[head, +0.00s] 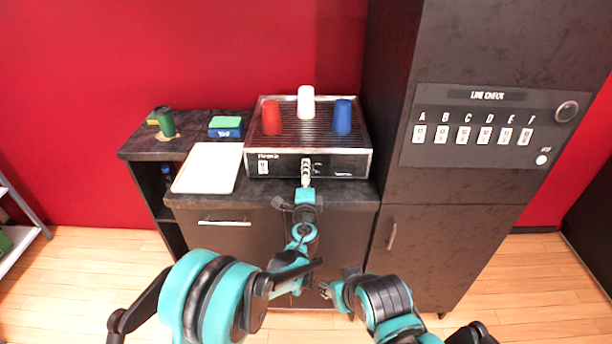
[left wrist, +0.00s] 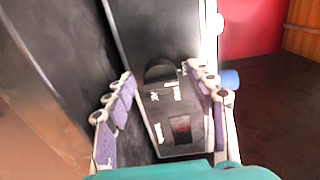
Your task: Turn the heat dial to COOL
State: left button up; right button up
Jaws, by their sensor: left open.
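The grey machine (head: 330,164) stands on the dark cabinet, with its front panel facing me. My left gripper (head: 306,165) is at the middle of that front panel and hides part of it in the head view. In the left wrist view the left gripper (left wrist: 160,98) is open, with a finger on each side of a dark rounded knob (left wrist: 160,74), likely the heat dial. Small white marks sit beside the knob, too blurred to read. I cannot tell whether the fingers touch it. My right gripper (head: 328,290) is low, in front of the cabinet; its jaws are unclear.
Red (head: 271,117), white (head: 306,104) and blue (head: 342,117) cups stand upside down on the machine's top. A white tray (head: 208,168) lies left of it. A tall dark cabinet (head: 455,180) with a labelled switch panel (head: 487,128) stands close on the right.

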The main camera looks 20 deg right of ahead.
pick_arm(q)
jog(key=shift+s, duration=0.1)
jog(key=v, duration=1.1)
jog(key=shift+s, duration=0.35)
jog(key=shift+a, duration=0.2)
